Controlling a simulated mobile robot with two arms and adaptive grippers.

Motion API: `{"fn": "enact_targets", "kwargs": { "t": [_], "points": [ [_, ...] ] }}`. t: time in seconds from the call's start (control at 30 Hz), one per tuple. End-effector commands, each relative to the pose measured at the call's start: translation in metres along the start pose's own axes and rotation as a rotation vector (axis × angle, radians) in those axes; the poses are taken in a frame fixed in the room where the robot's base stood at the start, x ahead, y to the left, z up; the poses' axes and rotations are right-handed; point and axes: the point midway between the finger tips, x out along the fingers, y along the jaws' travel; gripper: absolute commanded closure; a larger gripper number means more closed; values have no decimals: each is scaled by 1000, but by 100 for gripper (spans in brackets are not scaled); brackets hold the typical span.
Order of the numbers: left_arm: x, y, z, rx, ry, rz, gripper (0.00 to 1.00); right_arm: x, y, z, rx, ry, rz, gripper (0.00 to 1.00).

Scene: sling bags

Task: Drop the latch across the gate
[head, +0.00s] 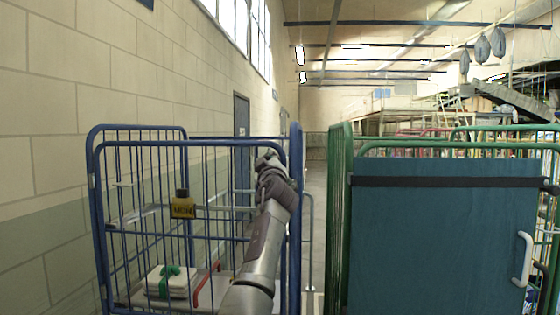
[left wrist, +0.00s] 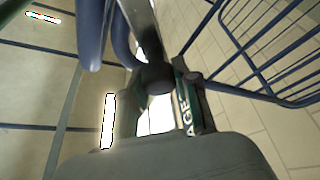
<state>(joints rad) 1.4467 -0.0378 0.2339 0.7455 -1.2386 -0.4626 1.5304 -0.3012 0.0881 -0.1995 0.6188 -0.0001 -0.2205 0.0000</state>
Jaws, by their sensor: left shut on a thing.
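The blue cage (head: 188,142) stands at the left in the head view, with its barred gate side facing me. My left gripper (head: 267,162) is at the gate's upper right corner, beside the blue corner post (head: 296,150). In the left wrist view, a grey metal bar (left wrist: 143,22), which looks like the latch, runs down to the dark fingers of my left gripper (left wrist: 158,78). The gripper is shut on it, with blue tubes (left wrist: 90,35) close by. The fingers hide the bar's end, and I cannot tell how it sits against the gate. My right gripper is not in view.
A yellow tag (head: 183,211) hangs on the gate. A pale box with a green ribbon (head: 165,284) lies inside the cage. A green cage (head: 340,200) with a teal panel (head: 440,240) stands at the right. A narrow floor gap (head: 316,190) separates the cages. A wall (head: 50,100) closes the left.

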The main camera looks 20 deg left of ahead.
Motion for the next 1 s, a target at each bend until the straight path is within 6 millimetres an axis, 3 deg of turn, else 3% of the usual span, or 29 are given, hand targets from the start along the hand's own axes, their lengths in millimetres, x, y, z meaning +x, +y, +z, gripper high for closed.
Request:
{"fn": "enact_targets", "kwargs": {
  "t": [0.6,1.0],
  "points": [
    [-7,-59,17,-534,-3,-220,100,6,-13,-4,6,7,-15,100],
    [-13,-79,32,-752,-2,-311,100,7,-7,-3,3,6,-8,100]
  ]
}}
